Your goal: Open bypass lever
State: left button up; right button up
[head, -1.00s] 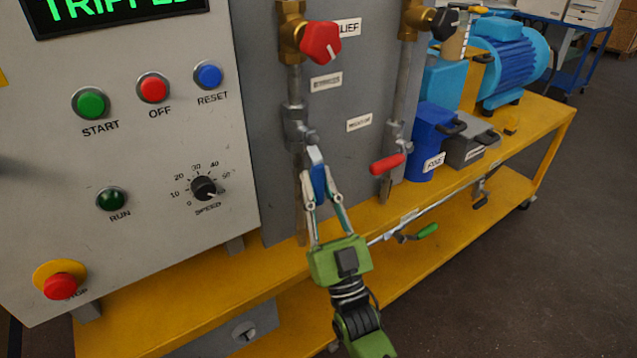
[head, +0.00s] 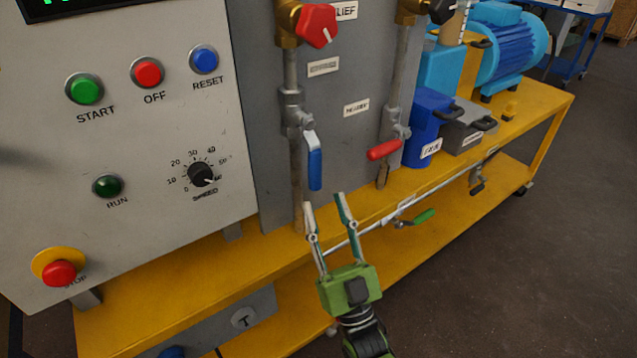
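A blue-handled lever (head: 315,168) hangs down from a valve on the left vertical pipe (head: 291,75). A red-handled lever (head: 384,150) points left and slightly down on the right pipe. A green-handled lever (head: 424,216) sits on the lower horizontal pipe. I cannot tell from the small labels which one is the bypass lever. My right gripper (head: 324,202) is open and empty, its fingertips just below the blue handle and apart from it. My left gripper is not in view.
A control panel (head: 130,140) with buttons and a speed knob fills the left. A red relief knob (head: 318,25) is above the blue lever. Blue and grey containers (head: 430,112) and a blue motor (head: 508,50) stand on the yellow bench (head: 535,105). Open floor lies at right.

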jog(key=v, duration=0.4)
jog(key=shift+s+f, duration=0.1)
dwell(0.3)
